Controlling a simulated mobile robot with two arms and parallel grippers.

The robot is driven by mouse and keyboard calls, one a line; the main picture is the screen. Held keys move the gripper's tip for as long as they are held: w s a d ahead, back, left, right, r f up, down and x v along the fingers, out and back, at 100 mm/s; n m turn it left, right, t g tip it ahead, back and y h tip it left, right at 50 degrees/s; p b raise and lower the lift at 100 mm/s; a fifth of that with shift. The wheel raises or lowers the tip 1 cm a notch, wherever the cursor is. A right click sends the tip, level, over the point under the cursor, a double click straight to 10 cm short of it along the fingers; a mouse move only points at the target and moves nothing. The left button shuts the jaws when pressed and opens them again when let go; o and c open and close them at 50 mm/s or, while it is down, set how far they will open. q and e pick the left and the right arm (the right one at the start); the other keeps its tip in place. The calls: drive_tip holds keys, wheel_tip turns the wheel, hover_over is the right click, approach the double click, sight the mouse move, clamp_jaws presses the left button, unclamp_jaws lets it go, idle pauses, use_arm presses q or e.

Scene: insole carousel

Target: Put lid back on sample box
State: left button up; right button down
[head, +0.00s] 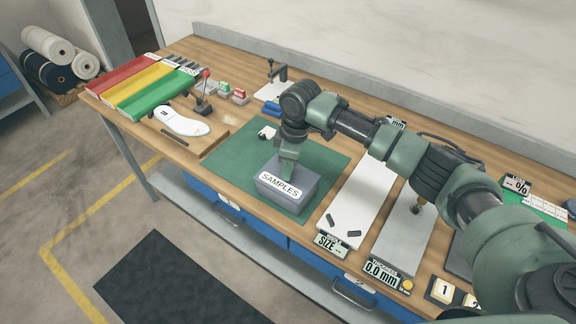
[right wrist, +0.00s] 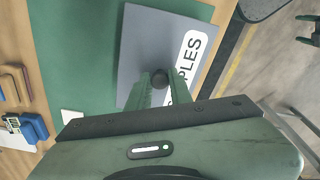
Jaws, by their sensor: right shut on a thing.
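The grey sample box (head: 277,202) stands on the green mat (head: 238,152). Its grey lid (head: 304,184), labelled SAMPLES, is over the box top, lined up with it; whether it is fully seated I cannot tell. My right gripper (head: 287,173) points down at the lid. In the right wrist view its fingers (right wrist: 160,88) are shut on the dark round knob (right wrist: 160,77) of the lid (right wrist: 148,40). The fingers and palm hide part of the label and of the lid. My left gripper is not in view.
A white insole (head: 180,121) lies on a wooden board left of the mat. Red, yellow and green trays (head: 150,92) are at the far left. A white SIZE plate (head: 355,205) with small dark pieces lies right of the mat. My right arm spans the bench's right side.

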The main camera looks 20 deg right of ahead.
drive_tip(key=shift+f+p, duration=0.15)
drive_tip(key=shift+p, duration=1.1)
idle(1.8)
drive_tip(key=c, duration=0.7)
unclamp_jaws()
drive_tip(key=shift+r+p, duration=3.5)
drive_tip(key=shift+p, duration=0.2)
clamp_jaws()
